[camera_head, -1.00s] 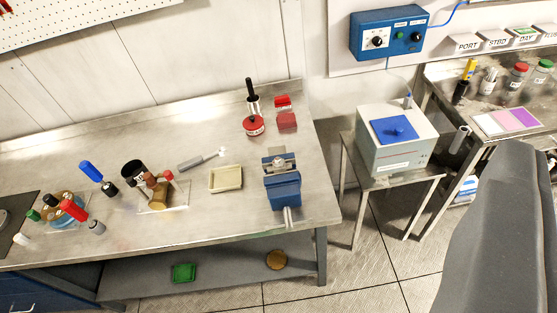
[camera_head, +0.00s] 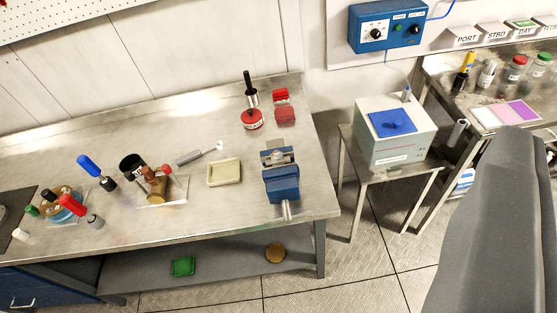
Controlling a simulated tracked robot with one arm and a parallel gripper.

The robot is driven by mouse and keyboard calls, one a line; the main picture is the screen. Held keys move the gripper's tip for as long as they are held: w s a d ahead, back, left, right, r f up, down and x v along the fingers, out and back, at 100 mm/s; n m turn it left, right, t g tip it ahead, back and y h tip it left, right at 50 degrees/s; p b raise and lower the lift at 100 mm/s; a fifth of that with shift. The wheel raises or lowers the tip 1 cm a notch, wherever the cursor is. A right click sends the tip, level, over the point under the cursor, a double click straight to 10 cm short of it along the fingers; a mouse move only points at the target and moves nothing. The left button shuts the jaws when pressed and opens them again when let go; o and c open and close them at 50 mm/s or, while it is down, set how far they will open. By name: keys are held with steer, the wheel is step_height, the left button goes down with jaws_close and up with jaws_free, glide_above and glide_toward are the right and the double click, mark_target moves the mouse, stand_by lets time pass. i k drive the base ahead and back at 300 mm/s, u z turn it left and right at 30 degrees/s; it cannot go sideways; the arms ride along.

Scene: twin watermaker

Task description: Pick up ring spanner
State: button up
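A slim grey tool (camera_head: 196,155) with a pale small end lies on the steel workbench, left of a shallow cream tray. It may be the ring spanner, but it is too small to tell for sure. My gripper's fingertips are not in view. A large dark grey shape, likely part of my own arm, fills the lower right of the picture, well away from the tool.
The steel workbench (camera_head: 225,228) also holds the cream tray (camera_head: 224,172), a blue vise (camera_head: 281,182), red items at the back and bottles and tools at left. Floor shows between.

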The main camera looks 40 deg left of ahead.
mark_target(183, 160)
steer(key=z, duration=1.9)
steer(key=k, duration=0.15)
steer(key=u, duration=3.5)
